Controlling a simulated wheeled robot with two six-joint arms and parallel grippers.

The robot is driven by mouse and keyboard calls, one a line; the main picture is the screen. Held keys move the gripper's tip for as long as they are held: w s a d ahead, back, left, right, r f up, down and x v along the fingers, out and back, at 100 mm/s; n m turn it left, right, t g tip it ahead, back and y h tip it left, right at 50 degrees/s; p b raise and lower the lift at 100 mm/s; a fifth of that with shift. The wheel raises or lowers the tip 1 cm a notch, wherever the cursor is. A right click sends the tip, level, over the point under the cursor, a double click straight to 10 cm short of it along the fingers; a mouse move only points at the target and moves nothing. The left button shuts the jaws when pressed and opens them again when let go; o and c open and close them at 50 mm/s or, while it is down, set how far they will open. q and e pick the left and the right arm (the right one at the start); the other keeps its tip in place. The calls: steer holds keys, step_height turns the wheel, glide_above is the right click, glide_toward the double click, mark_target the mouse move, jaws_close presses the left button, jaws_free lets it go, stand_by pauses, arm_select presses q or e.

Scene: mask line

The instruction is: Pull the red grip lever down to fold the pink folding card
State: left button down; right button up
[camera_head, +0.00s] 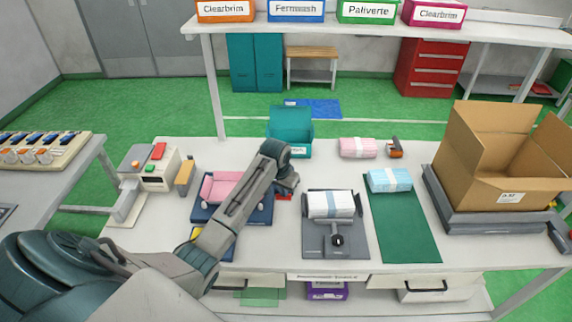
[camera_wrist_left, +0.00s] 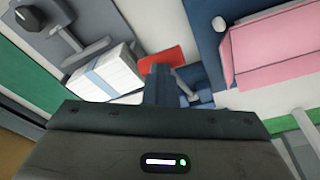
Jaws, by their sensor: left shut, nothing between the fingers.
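The pink folding card (camera_head: 222,187) sits on a dark blue folding fixture (camera_head: 205,214), its sides standing up. In the left wrist view the pink card (camera_wrist_left: 272,48) is at the upper right, beside the blue base (camera_wrist_left: 208,45). The red grip lever (camera_head: 284,197) is mostly hidden by my left gripper (camera_head: 287,184); in the left wrist view the red grip (camera_wrist_left: 162,57) shows just beyond the shut fingers (camera_wrist_left: 159,84). My left gripper is shut with nothing in it, at the fixture's right side. I cannot tell whether it touches the grip. My right gripper is not in view.
A grey press (camera_head: 336,245) with a white banded stack (camera_head: 330,204) stands right of the lever. A green mat (camera_head: 405,225) holds a blue pack (camera_head: 389,180). A teal bin (camera_head: 290,128) is behind, a beige machine (camera_head: 153,170) left, and an open cardboard box (camera_head: 500,180) right.

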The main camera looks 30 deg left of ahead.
mark_target(284, 199)
arm_select(q)
steer(key=shift+f, duration=0.4)
steer(key=shift+s+d+f, duration=0.1)
steer(key=shift+s+f, duration=0.1)
steer(key=shift+f, duration=0.4)
steer(key=shift+s+x, duration=0.2)
steer(key=shift+x, duration=0.8)
steer(key=shift+d, duration=0.1)
